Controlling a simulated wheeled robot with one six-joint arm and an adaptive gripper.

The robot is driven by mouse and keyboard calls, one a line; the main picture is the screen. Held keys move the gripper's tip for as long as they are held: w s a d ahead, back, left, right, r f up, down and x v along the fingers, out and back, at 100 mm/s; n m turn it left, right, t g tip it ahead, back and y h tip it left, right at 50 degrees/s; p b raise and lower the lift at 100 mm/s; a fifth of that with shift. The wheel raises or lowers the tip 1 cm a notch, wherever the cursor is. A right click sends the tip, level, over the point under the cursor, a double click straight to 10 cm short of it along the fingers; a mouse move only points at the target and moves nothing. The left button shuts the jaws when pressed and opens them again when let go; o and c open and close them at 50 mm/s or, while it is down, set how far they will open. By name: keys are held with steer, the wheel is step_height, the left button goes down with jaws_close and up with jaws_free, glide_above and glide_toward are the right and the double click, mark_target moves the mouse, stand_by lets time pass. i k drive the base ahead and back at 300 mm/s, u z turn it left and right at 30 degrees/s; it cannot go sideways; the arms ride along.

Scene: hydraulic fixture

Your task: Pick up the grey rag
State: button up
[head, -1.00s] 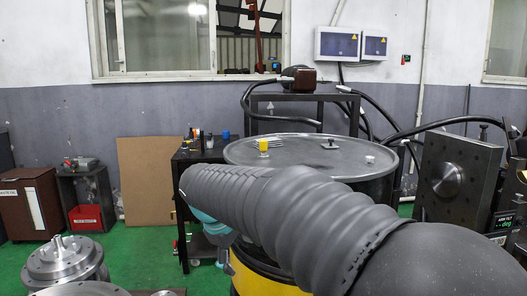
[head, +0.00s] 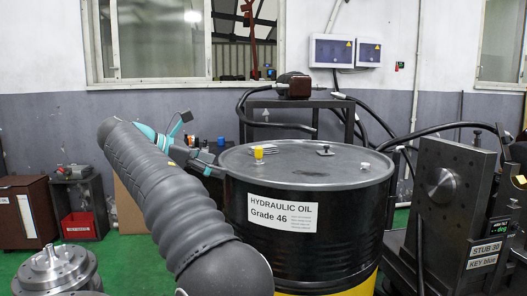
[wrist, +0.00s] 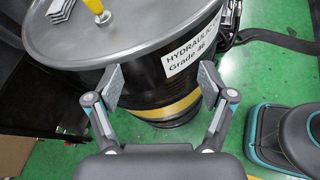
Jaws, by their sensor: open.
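A small grey, folded, striped piece that looks like the grey rag (head: 273,149) lies on top of the black oil drum (head: 330,240), just behind a yellow-topped fitting (head: 258,154). In the wrist view the rag (wrist: 60,10) is at the top left, partly cut off by the frame edge. My gripper (wrist: 161,84) is open and empty. Its fingers stand apart in front of the drum's side, with the rag beyond the left finger. In the head view my gripper (head: 205,165) is by the drum's left rim, small and partly hidden by my arm.
The drum lid also holds a dark fitting (head: 325,151) and a small light cap (head: 365,166). Black hoses and a frame (head: 300,110) stand behind the drum. A dark fixture block (head: 455,200) stands at the right. Most of the lid is clear.

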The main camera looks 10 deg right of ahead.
mark_target(268, 149)
steer(key=i, duration=1)
